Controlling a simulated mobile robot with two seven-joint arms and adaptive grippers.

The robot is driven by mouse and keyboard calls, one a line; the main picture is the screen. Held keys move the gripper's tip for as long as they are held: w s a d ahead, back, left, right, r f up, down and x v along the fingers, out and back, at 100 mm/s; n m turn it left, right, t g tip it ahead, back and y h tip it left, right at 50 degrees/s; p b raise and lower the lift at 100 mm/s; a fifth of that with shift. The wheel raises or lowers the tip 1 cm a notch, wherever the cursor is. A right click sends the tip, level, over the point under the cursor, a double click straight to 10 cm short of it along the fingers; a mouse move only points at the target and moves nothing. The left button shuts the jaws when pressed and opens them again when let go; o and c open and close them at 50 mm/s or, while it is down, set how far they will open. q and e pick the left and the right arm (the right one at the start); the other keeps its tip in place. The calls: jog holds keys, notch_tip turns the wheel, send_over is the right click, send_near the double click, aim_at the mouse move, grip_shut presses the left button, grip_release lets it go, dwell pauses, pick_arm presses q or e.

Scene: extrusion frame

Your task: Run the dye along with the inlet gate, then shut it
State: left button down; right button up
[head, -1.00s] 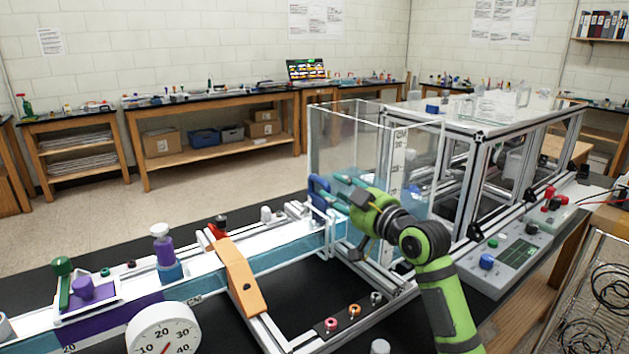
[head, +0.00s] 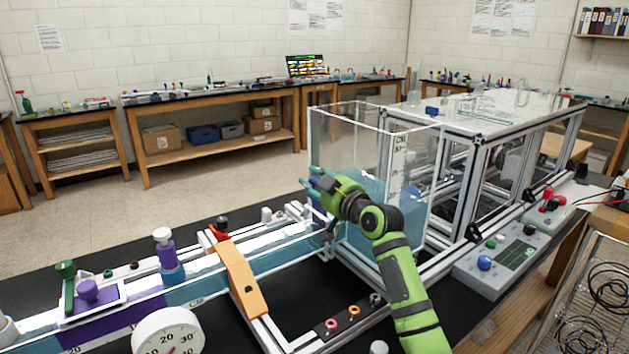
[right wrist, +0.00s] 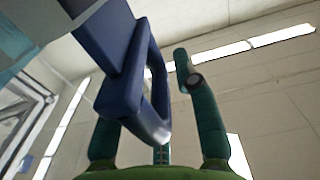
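The purple dye (head: 115,325) colours a stretch of water in the clear channel at the left; the water to its right is teal. The inlet gate's dark blue loop handle is at the channel's right end by the tank, mostly hidden by my right gripper in the head view. The handle (right wrist: 123,80) shows large in the right wrist view. My right gripper (head: 312,178) is at the handle, its green fingers apart. In the wrist view the handle overlaps the left finger, with a gap to the right finger. My left gripper is not in view.
A clear water tank (head: 345,135) stands just behind the gate, beside an aluminium frame (head: 480,140). An orange bracket (head: 243,280) spans the channel. A round dial (head: 167,335) is in front, and a control box (head: 500,262) is at the right.

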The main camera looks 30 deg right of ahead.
grip_shut()
jog(key=shift+f, duration=0.1)
notch_tip(320, 180, down, 3)
jog(key=shift+r+b, duration=0.1)
jog(key=shift+b, duration=1)
jog(key=o, duration=0.6)
grip_release()
jog(key=shift+a+r, duration=0.1)
jog(key=shift+a, duration=0.05)
